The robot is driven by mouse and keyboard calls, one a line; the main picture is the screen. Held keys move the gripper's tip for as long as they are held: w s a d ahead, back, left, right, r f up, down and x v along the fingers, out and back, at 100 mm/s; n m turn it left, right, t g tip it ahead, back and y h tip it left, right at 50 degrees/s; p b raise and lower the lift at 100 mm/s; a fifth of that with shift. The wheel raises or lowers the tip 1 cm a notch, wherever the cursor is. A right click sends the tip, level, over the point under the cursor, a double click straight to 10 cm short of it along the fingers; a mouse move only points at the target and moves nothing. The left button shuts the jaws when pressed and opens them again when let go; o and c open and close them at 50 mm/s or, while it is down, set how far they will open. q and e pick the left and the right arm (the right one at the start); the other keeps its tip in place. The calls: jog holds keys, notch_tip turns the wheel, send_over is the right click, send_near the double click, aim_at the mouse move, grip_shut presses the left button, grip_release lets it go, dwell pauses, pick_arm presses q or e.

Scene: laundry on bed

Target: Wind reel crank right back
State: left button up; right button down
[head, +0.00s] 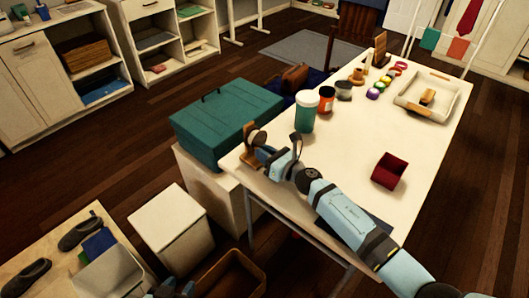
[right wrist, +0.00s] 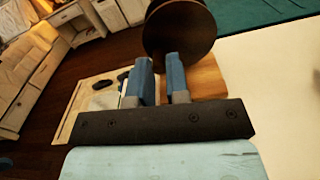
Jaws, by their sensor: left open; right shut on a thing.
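The reel (head: 257,139) stands at the near left corner of the white table, on a small wooden base (right wrist: 208,80). In the right wrist view its dark round disc (right wrist: 180,28) is just beyond my fingertips. My right gripper (head: 270,157) is at the reel. Its two blue fingers (right wrist: 161,72) are shut on the reel's crank, which is mostly hidden between them, so its angle cannot be told. My left gripper (head: 174,289) is low at the bottom edge of the head view, away from the reel, open and empty, and partly cut off.
A teal box (head: 226,122) stands beside the table's left edge. A green jar (head: 306,112) and an orange jar (head: 326,100) stand behind the reel. A white tray (head: 440,83) lies farther back. The table's middle is clear.

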jog(key=c, duration=1.1)
grip_release()
jog(key=v, duration=1.3)
jog(key=shift+s+d+r, duration=0.1)
jog(key=shift+s+d, duration=0.15)
jog(key=shift+s, duration=0.05)
